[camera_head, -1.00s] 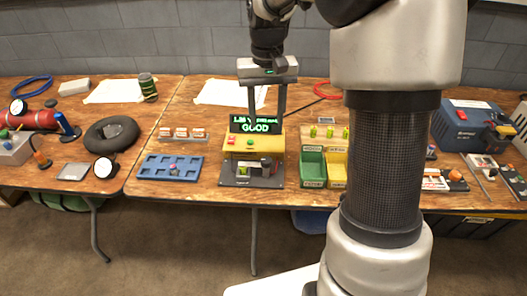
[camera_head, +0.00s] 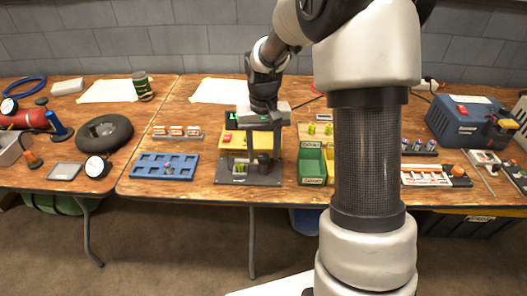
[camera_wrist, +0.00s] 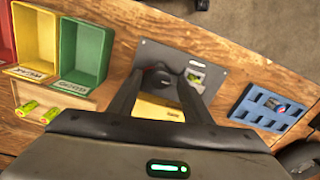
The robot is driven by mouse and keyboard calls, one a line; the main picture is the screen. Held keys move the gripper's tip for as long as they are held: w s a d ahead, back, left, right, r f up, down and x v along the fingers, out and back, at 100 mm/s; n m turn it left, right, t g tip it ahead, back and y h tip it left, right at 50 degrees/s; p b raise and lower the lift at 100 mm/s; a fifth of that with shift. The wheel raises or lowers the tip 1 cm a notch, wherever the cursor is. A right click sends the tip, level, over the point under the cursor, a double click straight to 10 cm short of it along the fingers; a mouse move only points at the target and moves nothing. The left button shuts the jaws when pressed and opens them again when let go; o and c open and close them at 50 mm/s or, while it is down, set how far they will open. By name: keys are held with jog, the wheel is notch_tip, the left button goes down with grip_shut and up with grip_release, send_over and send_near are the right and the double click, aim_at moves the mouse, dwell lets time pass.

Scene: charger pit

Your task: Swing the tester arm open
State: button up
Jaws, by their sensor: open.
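The tester is a yellow box (camera_head: 234,142) on a dark base plate (camera_head: 232,181). My gripper (camera_head: 264,150) hangs over its right half, pointing down, and partly hides the display behind. A short black upright part (camera_head: 264,164), perhaps the tester arm's end, stands at the front right of the plate. In the wrist view my open fingers (camera_wrist: 161,76) appear on either side of this black part (camera_wrist: 157,77); I cannot tell whether they touch it.
A blue tray with pockets (camera_head: 165,166) lies left of the tester. A green bin (camera_head: 311,162) and a yellow bin stand close on the right. A rack with orange-and-white pieces (camera_head: 177,132) is behind the tray. The table's front edge is just before the plate.

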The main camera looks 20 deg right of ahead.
grip_shut()
jog(key=shift+m, duration=0.4)
jog(key=m+p, duration=0.2)
jog(key=m, duration=0.2)
jog(key=shift+r, duration=0.1)
jog(key=m+p, duration=0.2)
jog(key=m, duration=0.2)
jog(key=m+p, duration=0.3)
jog(key=m, duration=0.2)
jog(key=shift+d+r+m, duration=0.1)
jog(key=shift+m, duration=0.3)
jog(key=shift+m+p, duration=1.15)
jog(key=shift+m, duration=0.45)
